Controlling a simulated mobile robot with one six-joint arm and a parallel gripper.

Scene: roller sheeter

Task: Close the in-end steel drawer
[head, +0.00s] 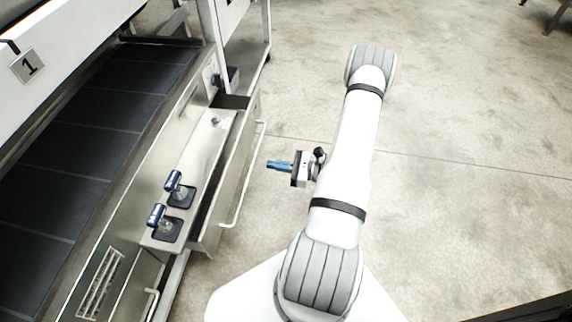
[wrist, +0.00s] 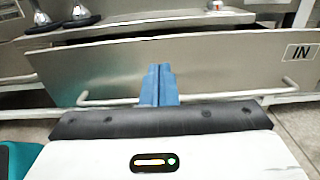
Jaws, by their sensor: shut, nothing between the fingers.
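The in-end steel drawer (head: 232,178) stands open from the side of the machine in the head view, with a dark gap behind its front. Its front panel (wrist: 215,65) fills the middle of the wrist view, with an "IN" label to its right. A long bar handle (head: 243,180) runs along the front; it also shows in the wrist view (wrist: 100,102). My gripper (head: 270,164) is shut and empty, its blue fingers pointing at the drawer front, to the right of the handle and apart from it in the head view. In the wrist view the fingers (wrist: 158,72) overlap the handle line.
Two blue-handled levers (head: 173,182) stand on the machine's side ledge above the drawer. A dark conveyor belt (head: 80,130) lies to the left. Another handle (head: 152,303) shows at lower left.

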